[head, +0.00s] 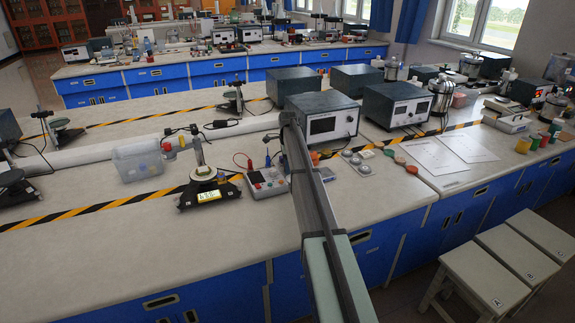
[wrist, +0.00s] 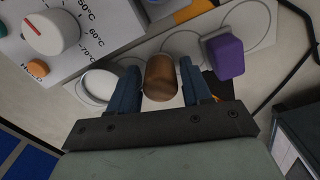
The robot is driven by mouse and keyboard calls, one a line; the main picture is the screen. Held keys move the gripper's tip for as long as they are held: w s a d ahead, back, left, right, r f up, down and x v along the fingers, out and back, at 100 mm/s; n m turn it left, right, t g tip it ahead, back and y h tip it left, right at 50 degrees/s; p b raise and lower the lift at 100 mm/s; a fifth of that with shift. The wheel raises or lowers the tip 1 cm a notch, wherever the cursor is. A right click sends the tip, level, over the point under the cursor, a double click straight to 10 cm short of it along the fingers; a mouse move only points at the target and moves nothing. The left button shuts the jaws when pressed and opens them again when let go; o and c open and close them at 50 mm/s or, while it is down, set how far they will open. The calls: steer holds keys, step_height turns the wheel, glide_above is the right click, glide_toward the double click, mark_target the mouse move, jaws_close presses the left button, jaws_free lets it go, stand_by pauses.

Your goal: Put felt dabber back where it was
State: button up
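In the wrist view a short brown cylinder (wrist: 160,78) lies between the two blue fingers of my gripper (wrist: 160,85). Narrow gaps show between it and the fingers, so the gripper looks open around it. A pale holder (wrist: 235,20) with round marked places lies under and behind the fingers; a purple block (wrist: 224,56) stands on one place. A white round dish or recess (wrist: 100,86) is beside the left finger. I cannot tell for sure which piece is the felt dabber. In the head view my arm hides the gripper and this spot.
A control box with a temperature dial (wrist: 52,32) is close at the upper left of the wrist view; a box with knobs (head: 267,182) shows left of my arm. A metered instrument (head: 322,122) stands behind. A grey-puck tray (head: 348,153) is right of my arm.

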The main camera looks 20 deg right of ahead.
steer(key=shift+o, duration=0.9)
steer(key=shift+r, duration=0.15)
step_height(320, 180, up, 12)
